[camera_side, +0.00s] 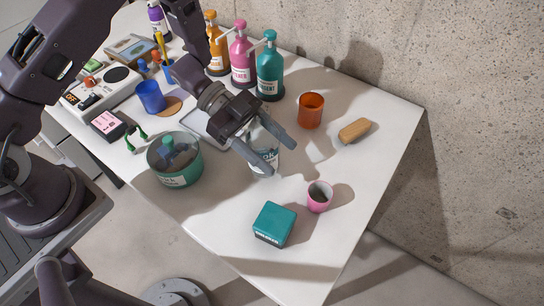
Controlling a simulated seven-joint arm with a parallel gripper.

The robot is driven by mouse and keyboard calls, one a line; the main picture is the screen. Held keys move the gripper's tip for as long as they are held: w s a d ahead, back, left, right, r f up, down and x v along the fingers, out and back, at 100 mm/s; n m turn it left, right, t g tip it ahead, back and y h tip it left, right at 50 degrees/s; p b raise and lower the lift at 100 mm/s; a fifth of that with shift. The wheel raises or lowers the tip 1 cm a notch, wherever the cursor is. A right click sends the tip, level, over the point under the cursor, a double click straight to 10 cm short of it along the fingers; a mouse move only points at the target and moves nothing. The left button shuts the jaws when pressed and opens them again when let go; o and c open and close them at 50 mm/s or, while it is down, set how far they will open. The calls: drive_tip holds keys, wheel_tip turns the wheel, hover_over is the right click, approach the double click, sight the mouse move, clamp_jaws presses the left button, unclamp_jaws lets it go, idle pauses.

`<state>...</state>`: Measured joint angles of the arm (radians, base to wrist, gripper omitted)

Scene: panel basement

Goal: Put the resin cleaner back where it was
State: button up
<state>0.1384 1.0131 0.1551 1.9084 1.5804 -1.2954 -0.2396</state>
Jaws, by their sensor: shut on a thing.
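My gripper (270,154) is over the middle of the white table, its fingers shut around a pale labelled container (265,162). The fingers hide much of the container, and its label cannot be read in full. I cannot tell whether its base touches the table. At the back stand an orange pump bottle (216,48), a pink pump bottle (242,58) and a teal pump bottle (270,72). The pink label seems to end in "NER" and the teal one in "GENT". I cannot tell for sure which thing is the resin cleaner.
A grey tray (203,130) lies partly under my gripper. Around it are a teal tub (180,181), teal box (274,223), pink cup (319,198), orange cup (310,111), tan block (355,130) and blue cup (150,97). The table's right corner is clear.

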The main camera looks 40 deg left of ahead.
drive_tip(key=shift+f, duration=1.15)
drive_tip(key=shift+f, duration=0.2)
drive_tip(key=o, duration=1.6)
drive_tip(key=shift+o, duration=0.2)
